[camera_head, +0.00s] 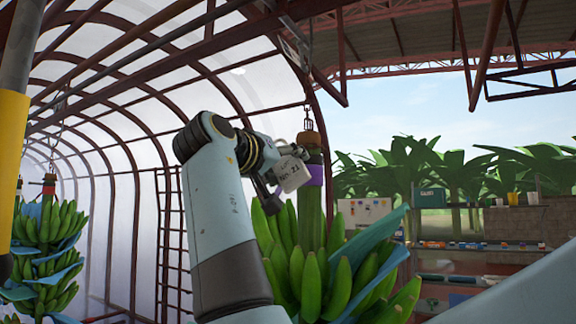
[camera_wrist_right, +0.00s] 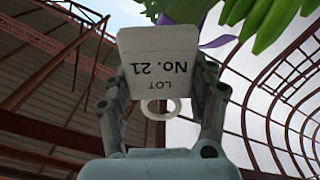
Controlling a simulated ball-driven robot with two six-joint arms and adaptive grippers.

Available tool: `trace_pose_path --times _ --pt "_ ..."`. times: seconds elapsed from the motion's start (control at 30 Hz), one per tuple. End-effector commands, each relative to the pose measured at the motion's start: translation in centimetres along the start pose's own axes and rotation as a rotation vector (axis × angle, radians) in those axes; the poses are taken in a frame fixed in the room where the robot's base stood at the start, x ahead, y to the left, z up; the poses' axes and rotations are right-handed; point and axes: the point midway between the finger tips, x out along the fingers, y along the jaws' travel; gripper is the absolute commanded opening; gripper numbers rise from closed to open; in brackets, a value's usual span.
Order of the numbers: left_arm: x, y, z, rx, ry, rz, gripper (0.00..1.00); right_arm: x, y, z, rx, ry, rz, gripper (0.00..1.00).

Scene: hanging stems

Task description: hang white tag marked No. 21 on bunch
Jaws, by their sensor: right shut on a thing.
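The white tag (camera_head: 290,173) is held at the stem of the near green banana bunch (camera_head: 310,270). In the right wrist view the tag (camera_wrist_right: 155,60) reads "LOT No. 21" upside down, with a pale ring (camera_wrist_right: 160,110) at its lower edge. My right gripper (camera_head: 274,185) is shut on the tag, just left of the stem's purple band (camera_head: 316,174). Whether the tag touches the stem I cannot tell. In the wrist view the bunch (camera_wrist_right: 262,22) and a purple strip (camera_wrist_right: 218,42) show beyond the tag. My left gripper is not in view.
The near bunch hangs from a hook (camera_head: 308,118), with a blue sheet (camera_head: 372,240) on its right side. Another bunch (camera_head: 45,240) hangs at far left. A ladder-like frame (camera_head: 168,225) stands behind my right arm. Shelves (camera_head: 470,246) with small items stand at right.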

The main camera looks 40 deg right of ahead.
Motion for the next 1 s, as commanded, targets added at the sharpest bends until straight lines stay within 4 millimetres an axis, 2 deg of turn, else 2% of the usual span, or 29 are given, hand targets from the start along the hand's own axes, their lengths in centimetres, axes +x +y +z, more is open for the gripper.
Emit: trace_pose_path --times 0.17,1.0 --pt "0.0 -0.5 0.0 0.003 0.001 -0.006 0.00 0.2 -0.3 -0.1 0.000 0.000 0.001 0.39" --pt "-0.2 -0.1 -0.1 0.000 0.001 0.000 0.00 1.3 -0.3 -0.2 0.000 0.001 0.001 0.39"
